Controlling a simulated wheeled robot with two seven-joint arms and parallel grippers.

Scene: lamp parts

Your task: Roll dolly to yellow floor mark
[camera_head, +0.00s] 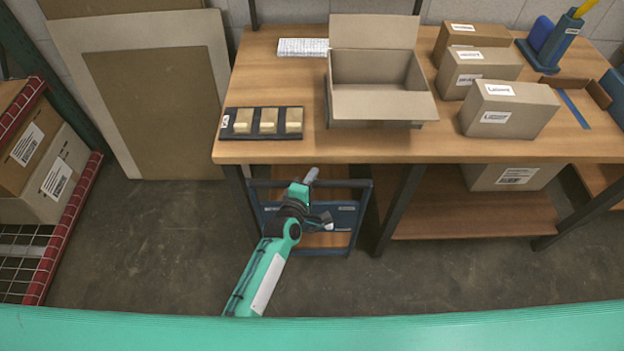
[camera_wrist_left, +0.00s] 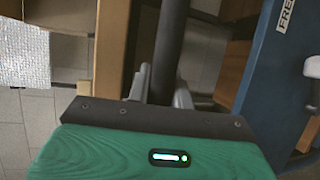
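The dolly (camera_head: 352,218) is a dark blue frame with an upright handle and a wooden deck. It stands on the floor against the front of the workbench, partly under its edge. My left gripper (camera_head: 311,177) is at the handle's top bar. In the left wrist view a dark bar (camera_wrist_left: 168,50) runs between the two grey fingers, which seem to press on both sides of it. A blue part with a white label (camera_wrist_left: 270,60) shows to the right there. My arm hides part of the dolly. The yellow floor mark and my right gripper are not in view.
The workbench (camera_head: 470,150) carries an open carton (camera_head: 375,105), closed boxes (camera_head: 510,108) and a dark tray with blocks (camera_head: 262,135). Its legs (camera_head: 398,210) flank the dolly. A rack with red edging (camera_head: 65,230) stands left. The floor (camera_head: 150,235) between is clear.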

